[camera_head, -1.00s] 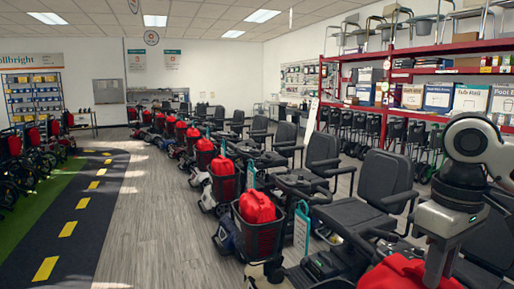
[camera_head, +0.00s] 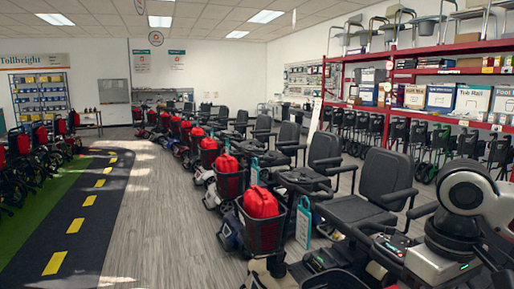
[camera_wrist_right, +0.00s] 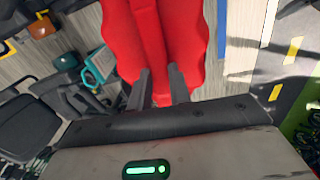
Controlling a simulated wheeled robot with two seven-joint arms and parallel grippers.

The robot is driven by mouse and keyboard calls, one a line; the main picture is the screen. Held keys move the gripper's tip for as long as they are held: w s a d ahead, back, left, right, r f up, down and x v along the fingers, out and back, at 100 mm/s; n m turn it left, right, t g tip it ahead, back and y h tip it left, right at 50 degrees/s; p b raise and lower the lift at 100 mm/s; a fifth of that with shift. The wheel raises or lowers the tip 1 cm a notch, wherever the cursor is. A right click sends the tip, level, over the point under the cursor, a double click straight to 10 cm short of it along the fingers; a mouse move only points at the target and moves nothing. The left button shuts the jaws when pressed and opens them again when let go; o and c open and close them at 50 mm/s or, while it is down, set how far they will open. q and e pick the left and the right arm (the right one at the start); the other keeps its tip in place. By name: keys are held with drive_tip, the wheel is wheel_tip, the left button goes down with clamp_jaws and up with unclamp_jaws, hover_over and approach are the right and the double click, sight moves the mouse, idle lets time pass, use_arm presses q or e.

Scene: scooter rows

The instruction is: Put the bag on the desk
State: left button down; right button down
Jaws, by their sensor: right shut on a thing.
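In the right wrist view a red bag (camera_wrist_right: 165,40) fills the upper middle, and my right gripper (camera_wrist_right: 161,72) is shut on it, with one dark finger on each side of a narrow part of the bag. In the head view my right arm comes in at the lower right, but its fingers and the held bag are outside the picture. Other red bags sit in the baskets of the scooters, the closest one (camera_head: 261,203) in a black basket (camera_head: 262,234). My left gripper is not in view. A small table (camera_head: 90,126) stands far off at the back left; I cannot tell whether it is the desk.
A long row of black scooters (camera_head: 380,180) runs from the lower right to the back. Red shelving (camera_head: 440,70) with boxes stands at the right. A clear wood-look floor (camera_head: 165,215) lies left of the row, beside a dark painted road (camera_head: 60,225). More wheeled vehicles stand at the left.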

drive_tip(key=s+a+f+m, duration=0.1)
drive_tip(key=a+f, duration=0.1)
drive_tip(key=f, duration=0.6)
drive_tip(key=s+a+f+m, duration=0.1)
drive_tip(key=s+f, duration=0.1)
drive_tip(key=f, duration=0.6)
drive_tip(key=s+a+f+m, duration=0.2)
drive_tip(key=f, duration=0.6)
drive_tip(key=shift+s+a+f, duration=0.1)
drive_tip(key=shift+s+a, duration=0.15)
drive_tip(key=shift+a, duration=0.1)
drive_tip(key=shift+a+f, duration=0.1)
drive_tip(key=shift+a, duration=0.15)
drive_tip(key=shift+w+a, duration=0.1)
drive_tip(key=shift+w, duration=0.1)
